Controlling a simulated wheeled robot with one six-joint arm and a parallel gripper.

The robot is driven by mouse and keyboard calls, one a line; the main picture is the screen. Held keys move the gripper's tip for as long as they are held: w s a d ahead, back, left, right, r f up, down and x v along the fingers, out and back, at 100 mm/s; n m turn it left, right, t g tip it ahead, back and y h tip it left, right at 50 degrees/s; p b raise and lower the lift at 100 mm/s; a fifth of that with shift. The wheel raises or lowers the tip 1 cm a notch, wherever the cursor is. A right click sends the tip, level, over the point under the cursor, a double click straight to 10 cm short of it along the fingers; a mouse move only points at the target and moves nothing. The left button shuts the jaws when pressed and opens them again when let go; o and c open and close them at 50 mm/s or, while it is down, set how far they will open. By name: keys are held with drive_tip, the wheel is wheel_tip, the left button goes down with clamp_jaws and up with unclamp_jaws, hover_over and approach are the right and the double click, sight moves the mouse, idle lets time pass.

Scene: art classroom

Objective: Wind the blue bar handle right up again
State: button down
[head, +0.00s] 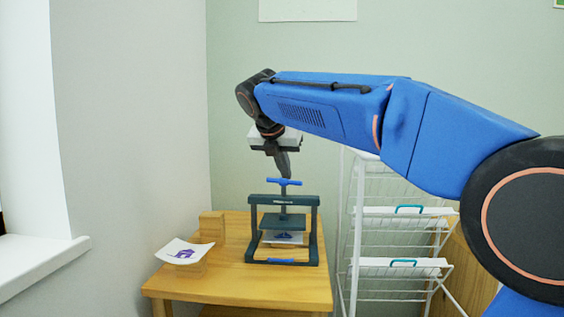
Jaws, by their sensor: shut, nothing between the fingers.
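The blue bar handle (284,182) sits level on top of the upright screw of a dark green press (313,222). The press stands on a wooden table. Its pressing plate (283,221) hangs inside the frame, with a gap between it and the printed sheet (284,238) on the bed below. My gripper (284,174) points down just above the middle of the bar handle. Its fingers are shut and empty. I cannot tell whether the fingertips touch the bar.
The wooden table (215,285) has free room at its front left. A white wire drying rack (395,290) stands close on the right. A window sill (35,262) juts out at far left.

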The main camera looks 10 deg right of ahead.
sight(294, 184)
drive_tip(key=w+d+f, duration=0.3)
drive_tip(key=w, duration=0.2)
drive_tip(key=shift+d+f, duration=0.15)
drive_tip(key=shift+w+d, duration=0.1)
drive_tip(key=shift+w, duration=0.05)
drive_tip(key=shift+w+d+f, duration=0.1)
drive_tip(key=shift+w+d, duration=0.4)
drive_tip(key=shift+d, duration=0.15)
drive_tip(key=shift+s, duration=0.1)
